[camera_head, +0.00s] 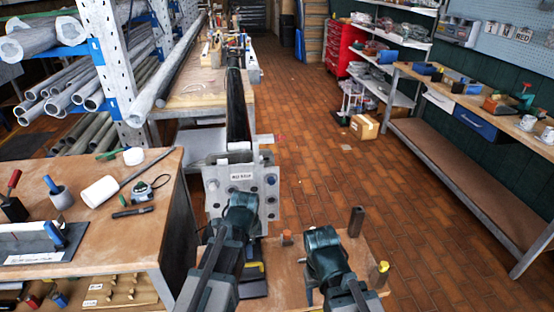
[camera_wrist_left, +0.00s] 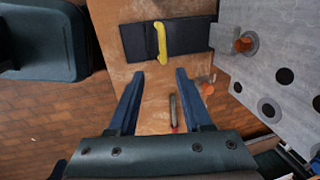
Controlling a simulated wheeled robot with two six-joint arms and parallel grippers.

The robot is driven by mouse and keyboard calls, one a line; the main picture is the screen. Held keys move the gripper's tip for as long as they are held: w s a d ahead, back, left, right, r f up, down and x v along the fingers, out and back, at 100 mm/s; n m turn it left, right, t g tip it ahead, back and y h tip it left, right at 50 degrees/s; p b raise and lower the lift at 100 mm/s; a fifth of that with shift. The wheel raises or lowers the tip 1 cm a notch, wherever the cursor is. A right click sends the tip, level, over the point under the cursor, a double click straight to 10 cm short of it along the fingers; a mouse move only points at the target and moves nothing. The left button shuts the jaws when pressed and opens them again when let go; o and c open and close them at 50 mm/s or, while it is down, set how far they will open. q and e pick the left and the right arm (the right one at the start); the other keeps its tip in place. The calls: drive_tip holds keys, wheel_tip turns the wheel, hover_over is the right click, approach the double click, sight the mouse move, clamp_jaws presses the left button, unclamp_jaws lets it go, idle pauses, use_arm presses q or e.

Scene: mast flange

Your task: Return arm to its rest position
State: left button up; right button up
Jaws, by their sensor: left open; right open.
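My left arm comes up from the bottom of the head view, and its dark green gripper (camera_head: 240,208) is in front of the grey, labelled flange plate (camera_head: 258,178). In the left wrist view the blue fingers (camera_wrist_left: 160,76) are apart with nothing between them. They are above a wooden surface (camera_wrist_left: 112,45), and the plate (camera_wrist_left: 262,62) is at the right. My right gripper (camera_head: 322,243) is over the small wooden table (camera_head: 290,262), apart from the plate. Its fingertips are hidden by its own body in the head view.
A black tray (camera_wrist_left: 190,38) with a yellow item (camera_wrist_left: 160,42) lies near the left fingers. A red-ended tool (camera_wrist_left: 173,112) lies below them. A workbench (camera_head: 150,220) stands at the left, with a black mast (camera_head: 237,110) behind the plate. The brick floor (camera_head: 400,220) at right is clear.

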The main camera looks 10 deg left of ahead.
use_arm(q)
drive_tip(key=s+d+n+g, duration=0.2)
drive_tip(key=s+d+n, duration=0.8)
drive_tip(key=s, duration=0.4)
drive_tip(key=shift+d+f+n+g+y, duration=0.2)
drive_tip(key=shift+n+g+y, duration=0.1)
drive_tip(key=shift+n+y, duration=0.15)
